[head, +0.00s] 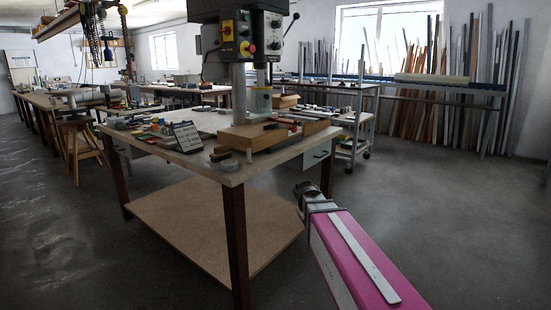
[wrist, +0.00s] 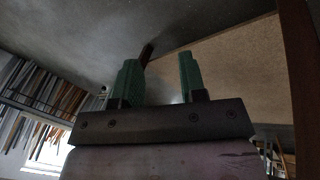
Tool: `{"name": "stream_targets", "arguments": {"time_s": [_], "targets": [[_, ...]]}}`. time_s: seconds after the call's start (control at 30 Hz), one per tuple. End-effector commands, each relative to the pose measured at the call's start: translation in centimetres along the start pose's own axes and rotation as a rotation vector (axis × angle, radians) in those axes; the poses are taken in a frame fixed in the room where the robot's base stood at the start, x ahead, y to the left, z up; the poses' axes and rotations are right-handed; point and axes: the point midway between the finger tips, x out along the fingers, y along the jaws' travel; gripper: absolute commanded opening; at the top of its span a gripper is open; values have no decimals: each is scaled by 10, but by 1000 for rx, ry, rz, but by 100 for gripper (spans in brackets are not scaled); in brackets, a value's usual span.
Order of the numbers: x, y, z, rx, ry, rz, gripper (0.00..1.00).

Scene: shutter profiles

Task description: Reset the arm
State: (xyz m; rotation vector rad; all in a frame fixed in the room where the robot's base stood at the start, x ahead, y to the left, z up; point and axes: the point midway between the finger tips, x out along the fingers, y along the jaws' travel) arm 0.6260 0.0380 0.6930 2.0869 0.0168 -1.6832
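My gripper (wrist: 159,68) shows in the wrist view as two green fingers standing apart on a dark bar. The gap between them is empty, with only the floor and a brown board behind it. In the head view my pink arm (head: 358,258) reaches in from the lower right, its grey end (head: 310,196) beside the right side of the workbench (head: 184,149). The fingers cannot be made out in the head view.
A drill press (head: 239,45) and a wooden box (head: 284,137) stand on the workbench, with small items around. The bench has a low shelf (head: 215,222) and dark legs. A white cart (head: 352,143) stands behind. The floor (head: 440,190) on the right is clear.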

Motion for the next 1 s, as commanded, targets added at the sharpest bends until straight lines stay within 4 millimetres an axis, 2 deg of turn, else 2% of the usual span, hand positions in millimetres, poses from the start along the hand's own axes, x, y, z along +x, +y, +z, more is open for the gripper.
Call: {"name": "stream_targets", "arguments": {"time_s": [0.03,0.2,0.3,0.4,0.5,0.6,1.0], "targets": [[15,-5,28,35,-28,-38,38],[52,-24,94,161,-105,-165,38],[67,-34,126,230,-145,-227,38],[76,-42,150,285,-176,-273,38],[82,-48,163,319,-195,-303,38],[84,-50,169,336,-203,-315,38],[84,-50,169,337,-204,-317,38]]}}
